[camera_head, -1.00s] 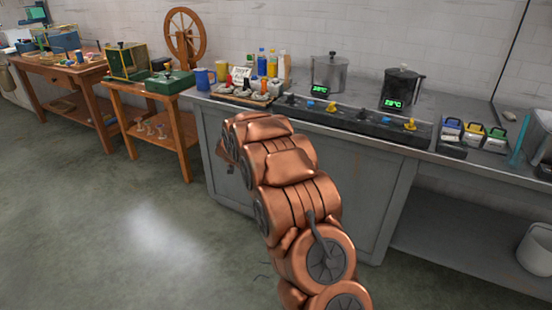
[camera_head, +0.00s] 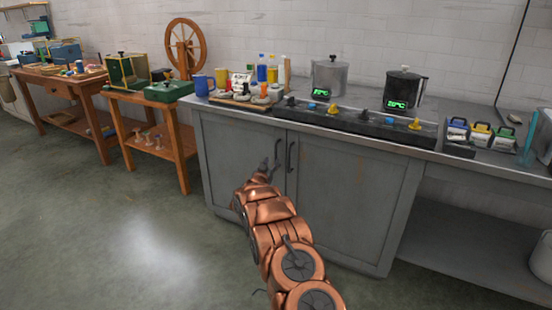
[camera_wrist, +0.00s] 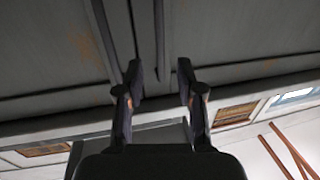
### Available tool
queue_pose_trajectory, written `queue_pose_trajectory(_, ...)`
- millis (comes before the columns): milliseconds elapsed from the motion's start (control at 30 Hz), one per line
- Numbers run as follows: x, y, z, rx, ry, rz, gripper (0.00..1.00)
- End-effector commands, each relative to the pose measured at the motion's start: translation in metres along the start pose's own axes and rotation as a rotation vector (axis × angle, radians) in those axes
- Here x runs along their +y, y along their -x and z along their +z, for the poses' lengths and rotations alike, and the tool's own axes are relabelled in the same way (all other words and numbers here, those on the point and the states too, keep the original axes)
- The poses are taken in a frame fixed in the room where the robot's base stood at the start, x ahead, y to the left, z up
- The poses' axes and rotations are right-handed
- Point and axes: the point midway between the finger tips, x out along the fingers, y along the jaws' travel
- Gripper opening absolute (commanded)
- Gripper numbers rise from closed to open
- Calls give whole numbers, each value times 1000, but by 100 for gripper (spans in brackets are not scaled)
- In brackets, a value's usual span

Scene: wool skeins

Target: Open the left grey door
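The left grey door (camera_head: 228,150) is the left one of two cabinet doors under the grey counter, and it looks shut. Its dark vertical bar handle (camera_head: 278,152) is near the seam, beside the right door's handle (camera_head: 291,157). My gripper (camera_head: 265,167) is in front of the left door, just left of and below its handle. In the wrist view, my gripper (camera_wrist: 159,72) is open, and one handle bar (camera_wrist: 160,38) appears between its two fingers. I cannot tell how deep the bar sits or whether a finger touches it. Another bar (camera_wrist: 103,35) lies to the left.
The right grey door (camera_head: 345,205) is shut. The counter holds pots, bottles and a dark control strip (camera_head: 350,122). A wooden table (camera_head: 180,140) stands to the left. The floor (camera_head: 130,235) in front is clear.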

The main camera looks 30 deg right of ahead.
Motion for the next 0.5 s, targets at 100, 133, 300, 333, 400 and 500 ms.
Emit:
queue_pose_trajectory(100,0,-9,1,-3,-1,0,37)
queue_pose_trajectory(133,0,-11,1,-2,-2,0,37)
queue_pose_trajectory(300,1,-25,0,0,0,0,37)
queue_pose_trajectory(333,1,-27,1,-1,0,1,37)
queue_pose_trajectory(400,1,-32,1,-2,-1,1,37)
queue_pose_trajectory(500,0,-38,1,-3,-1,-1,37)
